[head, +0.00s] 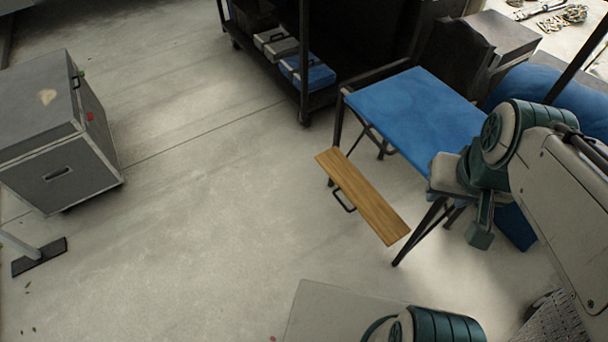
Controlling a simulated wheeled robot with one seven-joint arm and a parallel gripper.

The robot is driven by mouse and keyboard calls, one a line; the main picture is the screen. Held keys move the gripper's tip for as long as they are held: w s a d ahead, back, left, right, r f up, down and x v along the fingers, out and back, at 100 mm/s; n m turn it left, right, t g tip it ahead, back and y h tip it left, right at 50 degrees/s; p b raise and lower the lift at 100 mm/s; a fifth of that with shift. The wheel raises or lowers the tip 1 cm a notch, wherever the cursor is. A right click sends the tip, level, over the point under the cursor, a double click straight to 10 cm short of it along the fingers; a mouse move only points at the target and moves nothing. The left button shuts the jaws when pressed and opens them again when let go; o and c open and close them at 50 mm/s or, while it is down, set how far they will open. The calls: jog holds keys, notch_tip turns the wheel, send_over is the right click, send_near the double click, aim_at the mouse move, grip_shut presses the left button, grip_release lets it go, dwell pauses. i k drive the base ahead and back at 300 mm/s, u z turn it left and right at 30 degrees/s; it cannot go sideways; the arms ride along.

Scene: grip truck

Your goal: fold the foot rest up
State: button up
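The foot rest (362,197) is a wooden board that juts out, lying about flat, at the front of a folding chair with a blue seat (410,108) and dark legs. A dark looped handle (343,200) shows at the board's left long edge. My gripper (481,232) is at the right, in front of the chair's right side and to the right of the foot rest, apart from it in the picture. Its fingers are not clear, so I cannot tell whether it is open or shut. My arm hides the chair's right part.
A grey case (60,130) stands at the left, with a dark foot plate (39,256) below it. A dark shelf cart (303,65) with a blue case (307,73) stands behind the chair. The concrete floor left of the foot rest is clear.

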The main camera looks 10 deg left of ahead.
aim_at(390, 227)
jog(key=u, duration=0.75)
jog(key=i, duration=0.9)
jog(key=u, duration=0.65)
